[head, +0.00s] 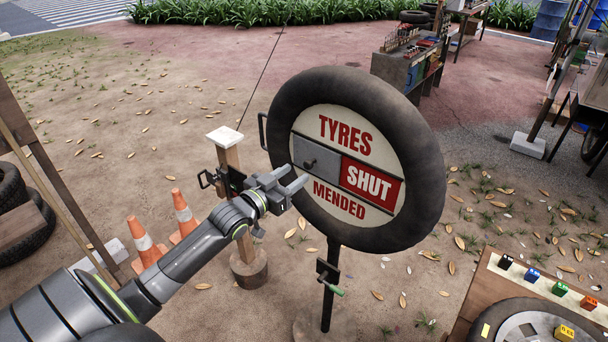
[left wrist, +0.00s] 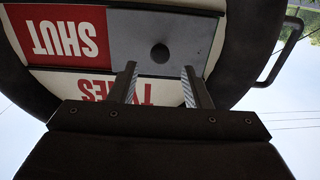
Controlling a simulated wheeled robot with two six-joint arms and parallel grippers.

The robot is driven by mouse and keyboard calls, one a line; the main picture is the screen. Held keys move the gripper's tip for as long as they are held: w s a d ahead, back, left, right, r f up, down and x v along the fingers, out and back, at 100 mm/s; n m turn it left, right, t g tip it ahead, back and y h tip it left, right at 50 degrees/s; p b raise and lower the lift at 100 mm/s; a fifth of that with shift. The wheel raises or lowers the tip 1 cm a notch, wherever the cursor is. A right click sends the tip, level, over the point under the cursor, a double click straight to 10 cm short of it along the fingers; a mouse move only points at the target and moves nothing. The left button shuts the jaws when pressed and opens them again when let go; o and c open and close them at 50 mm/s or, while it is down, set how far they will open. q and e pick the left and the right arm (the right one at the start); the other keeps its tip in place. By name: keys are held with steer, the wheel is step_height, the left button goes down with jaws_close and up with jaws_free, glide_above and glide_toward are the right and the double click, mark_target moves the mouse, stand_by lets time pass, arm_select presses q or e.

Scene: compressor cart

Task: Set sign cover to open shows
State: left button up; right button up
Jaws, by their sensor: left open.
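The sign is a round white board inside a black tyre (head: 420,165), reading TYRES and MENDED. Its grey sliding cover (head: 320,162) sits on the left half of the middle band and bears a dark round knob (head: 309,163). The red SHUT panel (head: 372,185) shows on the right half. My left gripper (head: 296,179) is open and empty in front of the cover, just below the knob in the head view. In the left wrist view, upside down, the knob (left wrist: 159,53) lies beyond and between the open fingertips (left wrist: 159,68), seemingly apart from them. My right gripper is out of view.
A wooden post (head: 231,160) with a dark latch stands left of the sign, near orange cones (head: 144,240). A green-handled crank (head: 332,288) is on the sign's pole. A bench with coloured blocks (head: 532,275) is at lower right. A dark handle (head: 263,131) juts from the tyre's left rim.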

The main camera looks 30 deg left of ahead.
mark_target(306, 166)
arm_select(q)
steer(key=shift+w+d+b, duration=0.15)
steer(key=shift+w, duration=1.1)
steer(key=shift+w+d+b, duration=0.15)
steer(key=shift+w, duration=1.1)
jaws_close()
